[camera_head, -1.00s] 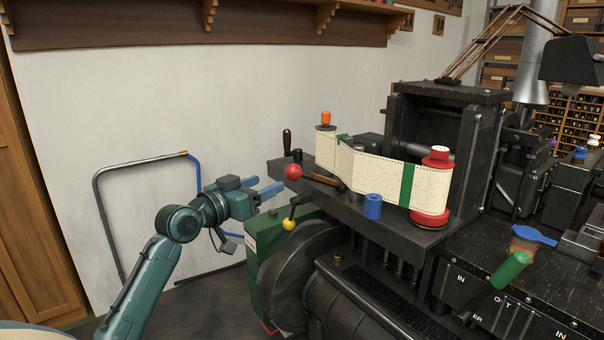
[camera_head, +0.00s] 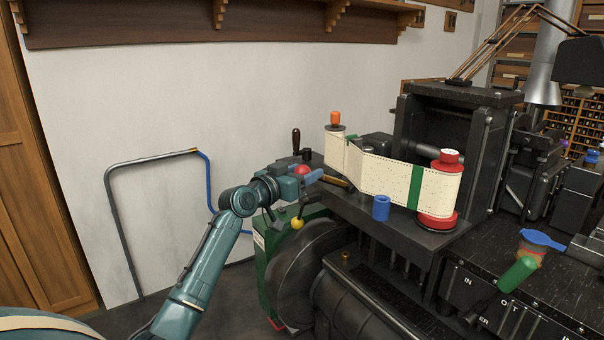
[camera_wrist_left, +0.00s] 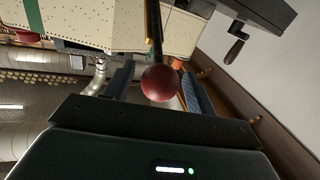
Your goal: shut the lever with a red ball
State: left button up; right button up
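The red ball (camera_head: 302,170) sits on the end of a lever at the left end of the machine's upper shelf. In the left wrist view the red ball (camera_wrist_left: 160,83) lies between the two fingers, with its dark lever rod (camera_wrist_left: 154,25) running up from it. In the left wrist view my left gripper (camera_wrist_left: 158,88) is open, with visible gaps between the fingers and the ball. The lever's pivot is hard to make out. My right gripper is not in view.
A lever with a yellow ball (camera_head: 297,223) hangs just below my left gripper. A dark crank handle (camera_head: 296,141) stands behind it. The punched paper strip (camera_head: 385,175), a blue cylinder (camera_head: 381,208) and a red spool (camera_head: 437,221) are to the right. A bent pipe frame (camera_head: 112,205) stands left.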

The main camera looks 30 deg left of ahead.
pick_arm(q)
grip_shut()
dwell(0.4)
